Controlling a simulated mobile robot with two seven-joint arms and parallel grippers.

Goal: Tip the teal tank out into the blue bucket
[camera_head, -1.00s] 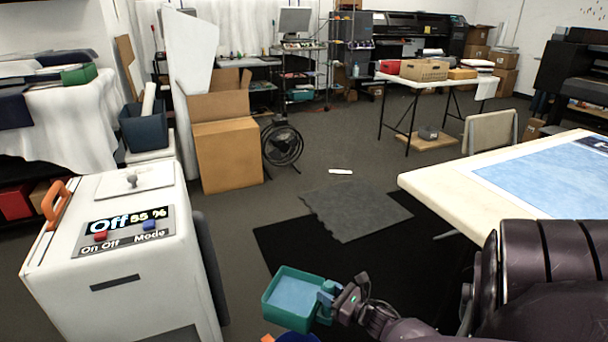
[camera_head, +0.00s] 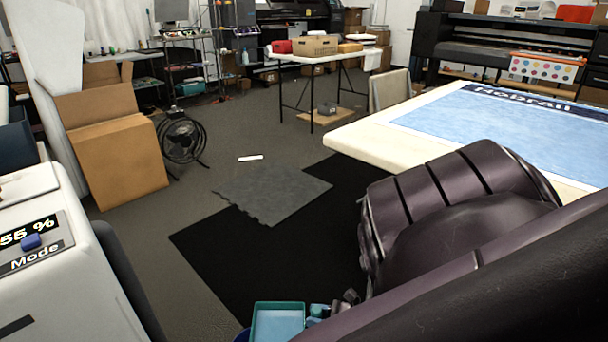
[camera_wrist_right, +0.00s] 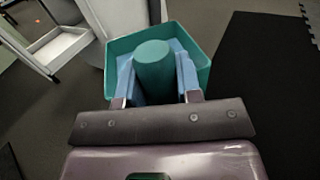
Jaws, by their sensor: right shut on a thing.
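The teal tank (camera_head: 277,323) is an open square box at the bottom edge of the head view, upright and roughly level, with light blue contents. My right gripper (camera_head: 318,314) is shut on its teal handle at the tank's right side. In the right wrist view the blue fingers of the gripper (camera_wrist_right: 154,75) clasp the round handle, and the tank (camera_wrist_right: 199,52) shows behind it. A dark blue sliver, likely the blue bucket (camera_head: 242,335), shows just left of the tank; the rest is hidden or out of frame. My left gripper is out of view.
A white machine (camera_head: 75,285) with a display stands at the left. A table (camera_head: 400,135) with a blue print is at the right. A black mat (camera_head: 215,255) and a grey piece (camera_head: 270,192) lie on open floor. A cardboard box (camera_head: 120,160) and fan stand behind.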

